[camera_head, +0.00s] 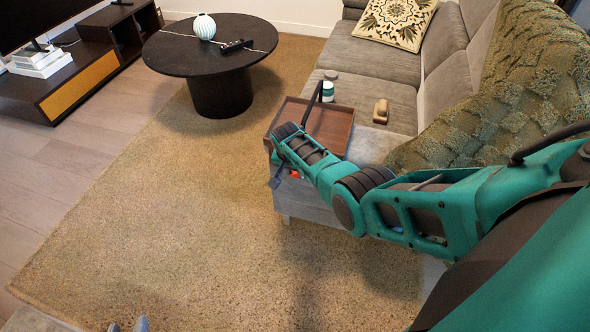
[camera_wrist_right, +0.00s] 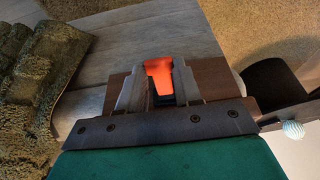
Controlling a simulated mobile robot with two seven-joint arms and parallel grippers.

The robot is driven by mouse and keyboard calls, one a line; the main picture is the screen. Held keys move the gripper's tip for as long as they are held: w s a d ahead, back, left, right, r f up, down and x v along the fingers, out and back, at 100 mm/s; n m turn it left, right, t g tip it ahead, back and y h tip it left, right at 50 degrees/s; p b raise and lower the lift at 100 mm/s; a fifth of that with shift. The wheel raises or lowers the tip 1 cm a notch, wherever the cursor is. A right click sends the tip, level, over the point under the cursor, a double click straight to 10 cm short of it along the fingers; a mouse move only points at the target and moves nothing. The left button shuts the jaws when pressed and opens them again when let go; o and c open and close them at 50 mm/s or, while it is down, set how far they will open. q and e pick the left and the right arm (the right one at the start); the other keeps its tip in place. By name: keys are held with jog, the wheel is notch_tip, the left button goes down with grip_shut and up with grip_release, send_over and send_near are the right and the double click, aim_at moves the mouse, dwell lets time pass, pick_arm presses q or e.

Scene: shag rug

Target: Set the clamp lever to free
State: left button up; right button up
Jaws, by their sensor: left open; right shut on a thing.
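The orange clamp lever (camera_wrist_right: 158,76) sits between the two grey fingers of my right gripper (camera_wrist_right: 158,92) in the wrist view, and the fingers are shut on it. The clamp's body is mostly hidden by my gripper and arm. Two grey tips of my left gripper (camera_head: 128,325) show at the bottom edge of the head view, apart and empty.
The grey sofa (camera_head: 380,92) carries a green throw (camera_head: 490,95), a patterned cushion (camera_head: 396,20) and a wooden brush-like item (camera_head: 381,111). A white-and-green cup (camera_head: 328,92) stands behind the tray. A round black table (camera_head: 180,55) is further back. The rug (camera_head: 170,200) is clear.

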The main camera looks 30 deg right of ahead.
pick_arm(q)
jog(key=shift+s+f, duration=0.15)
jog(key=shift+s, duration=0.15)
pick_arm(e)
jog(key=shift+w+d+r+g+y, duration=0.1)
jog(key=shift+r+g+y, duration=0.2)
jog(key=shift+r+y, duration=0.1)
pick_arm(q)
jog(key=shift+w, duration=0.1)
pick_arm(e)
jog(key=o, duration=1.1)
jog(key=shift+c, duration=0.2)
pick_arm(q)
jog(key=shift+r, duration=0.25)
